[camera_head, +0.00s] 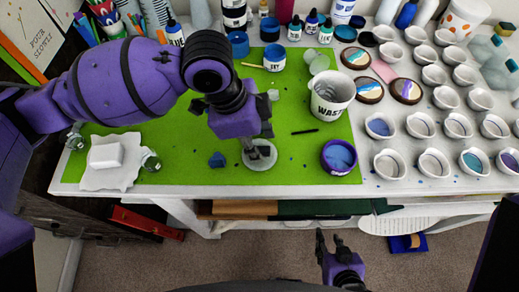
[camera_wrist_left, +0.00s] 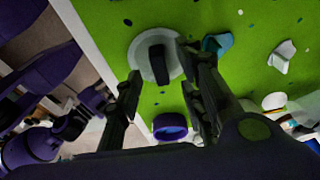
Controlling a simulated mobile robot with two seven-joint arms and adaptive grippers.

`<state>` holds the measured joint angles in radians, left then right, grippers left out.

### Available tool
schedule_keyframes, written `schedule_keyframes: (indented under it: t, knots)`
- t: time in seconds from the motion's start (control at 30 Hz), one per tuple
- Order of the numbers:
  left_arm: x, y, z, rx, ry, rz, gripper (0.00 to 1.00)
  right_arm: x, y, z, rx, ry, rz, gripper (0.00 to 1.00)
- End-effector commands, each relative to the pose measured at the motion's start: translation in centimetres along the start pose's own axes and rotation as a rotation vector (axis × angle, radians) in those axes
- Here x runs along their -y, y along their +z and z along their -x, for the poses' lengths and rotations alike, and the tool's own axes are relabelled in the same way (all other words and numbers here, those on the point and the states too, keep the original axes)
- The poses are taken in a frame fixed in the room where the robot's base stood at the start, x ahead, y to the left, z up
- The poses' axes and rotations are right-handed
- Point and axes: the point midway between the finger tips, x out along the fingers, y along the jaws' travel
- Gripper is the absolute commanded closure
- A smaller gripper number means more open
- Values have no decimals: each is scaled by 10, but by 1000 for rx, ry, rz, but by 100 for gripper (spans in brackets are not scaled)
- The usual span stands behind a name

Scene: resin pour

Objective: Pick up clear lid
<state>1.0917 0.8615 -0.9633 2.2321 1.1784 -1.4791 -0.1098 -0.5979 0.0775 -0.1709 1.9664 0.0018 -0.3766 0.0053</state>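A round, pale, see-through lid (camera_head: 262,163) with an upright knob lies on the green mat (camera_head: 200,170). In the left wrist view the lid (camera_wrist_left: 138,62) shows a dark knob (camera_wrist_left: 158,64) at its middle. My left gripper (camera_head: 256,135) is just above the lid and partly hides it in the head view. In the left wrist view its two fingers (camera_wrist_left: 158,68) are spread, one on each side of the knob, with visible gaps. My right gripper (camera_head: 331,240) is empty in front of the table edge, its fingers apart.
A WASTE cup (camera_head: 331,96) and a purple-rimmed blue jar (camera_head: 339,157) stand right of the lid. A blue chunk (camera_head: 217,160) and a dark stick (camera_head: 305,131) lie nearby. Several white cups fill the right; bottles line the back.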

Motion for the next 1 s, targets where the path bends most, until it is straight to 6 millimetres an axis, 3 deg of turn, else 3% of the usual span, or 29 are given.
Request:
schedule_keyframes:
  t: [0.13, 0.37, 0.63, 1.0]
  knots:
    - [0, 0, -14, -1, 0, 0, 64, 0, -17, -5, -34, -2, 7, 68]
    - [0, 0, -14, -1, -2, -1, 64, -4, -15, -4, -29, 1, 12, 68]
    - [0, 0, -14, -1, -2, -1, 100, -5, -8, -2, -15, 3, 13, 68]
    - [0, 0, -12, -1, -3, -1, 100, -3, -11, -2, -20, 1, 9, 68]
